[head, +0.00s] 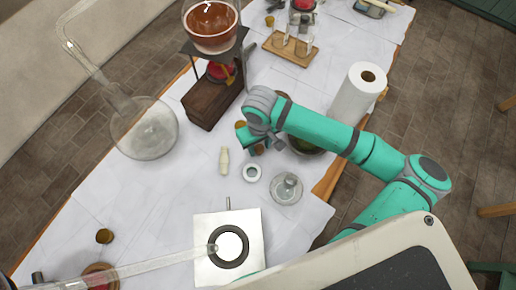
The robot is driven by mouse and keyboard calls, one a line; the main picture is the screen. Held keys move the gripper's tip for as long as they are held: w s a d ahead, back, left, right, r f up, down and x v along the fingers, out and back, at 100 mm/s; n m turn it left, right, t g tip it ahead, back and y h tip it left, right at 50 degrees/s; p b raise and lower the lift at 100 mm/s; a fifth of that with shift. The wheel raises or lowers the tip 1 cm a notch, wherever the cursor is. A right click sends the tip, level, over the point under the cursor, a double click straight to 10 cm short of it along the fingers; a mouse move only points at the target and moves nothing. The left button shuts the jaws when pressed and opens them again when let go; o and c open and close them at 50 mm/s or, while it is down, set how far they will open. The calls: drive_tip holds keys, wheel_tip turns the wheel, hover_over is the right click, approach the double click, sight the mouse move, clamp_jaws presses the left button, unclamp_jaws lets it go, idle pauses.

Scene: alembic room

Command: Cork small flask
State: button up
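A small clear glass flask (287,187) stands on the white-covered table, in front of and to the right of my gripper. I see no stopper in it, though its neck is small and hard to make out. My gripper (248,140) is above the table, behind and to the left of the flask, at the end of my teal arm. A small brown piece (240,124) shows at its fingers; I cannot tell whether it is held. A brown cork-like piece (104,236) stands at the table's left, and another (270,21) is at the back.
A white ring (252,173) and a pale small bottle (224,161) lie near the flask. A hot plate (203,270) is in front, with a glass tube over it. A large retort (145,135), a wooden burner stand (205,105) and a paper roll (350,100) stand around.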

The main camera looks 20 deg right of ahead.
sight(259, 148)
drive_tip(key=shift+w, duration=0.1)
drive_tip(key=c, duration=0.8)
drive_tip(key=shift+r, duration=0.15)
drive_tip(key=shift+r, duration=1.7)
